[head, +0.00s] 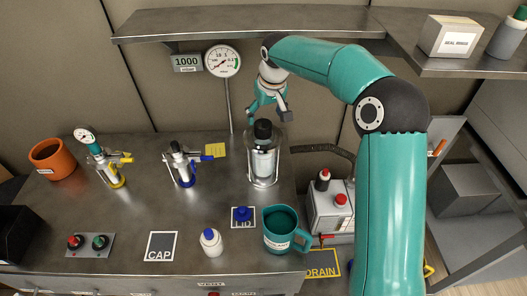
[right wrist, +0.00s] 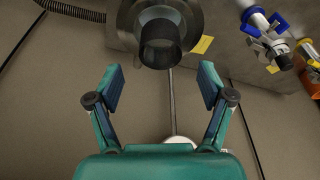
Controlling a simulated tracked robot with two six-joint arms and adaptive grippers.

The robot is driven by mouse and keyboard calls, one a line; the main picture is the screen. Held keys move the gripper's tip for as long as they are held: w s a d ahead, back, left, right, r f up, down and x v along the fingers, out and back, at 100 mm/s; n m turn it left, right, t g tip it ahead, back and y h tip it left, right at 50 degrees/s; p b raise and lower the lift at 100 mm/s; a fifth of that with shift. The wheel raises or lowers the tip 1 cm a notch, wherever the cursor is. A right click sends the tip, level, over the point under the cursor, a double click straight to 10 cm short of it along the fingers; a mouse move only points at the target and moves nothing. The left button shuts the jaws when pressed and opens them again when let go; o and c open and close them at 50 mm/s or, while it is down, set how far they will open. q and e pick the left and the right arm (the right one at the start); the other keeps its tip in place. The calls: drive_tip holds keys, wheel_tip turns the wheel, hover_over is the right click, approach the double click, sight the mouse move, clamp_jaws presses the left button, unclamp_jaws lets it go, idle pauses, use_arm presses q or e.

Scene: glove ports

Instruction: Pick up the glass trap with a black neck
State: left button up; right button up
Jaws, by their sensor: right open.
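The glass trap (head: 264,165) is a clear cylinder with a black neck (head: 263,129), upright in a metal holder at the back right of the bench. In the right wrist view the black neck (right wrist: 160,40) shows at the top middle, just beyond the fingertips. My right gripper (head: 269,114) is above the trap in the head view, its fingers spread. In the right wrist view the gripper (right wrist: 160,75) is open with nothing between its pads. It appears apart from the neck. My left gripper is not in view.
A gauge on a post (head: 222,61) stands behind the trap, below a shelf (head: 240,22). Left are a blue-handled valve fitting (head: 181,163) and a yellow-handled one (head: 106,164). In front are a teal mug (head: 279,236), a white bottle (head: 211,242) and a blue-topped item (head: 241,214).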

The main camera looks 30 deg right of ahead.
sight(263, 127)
drive_tip(key=p+x, duration=0.1)
drive_tip(key=x, duration=0.4)
drive_tip(key=shift+f, duration=0.65)
drive_tip(key=shift+r, duration=0.1)
clamp_jaws()
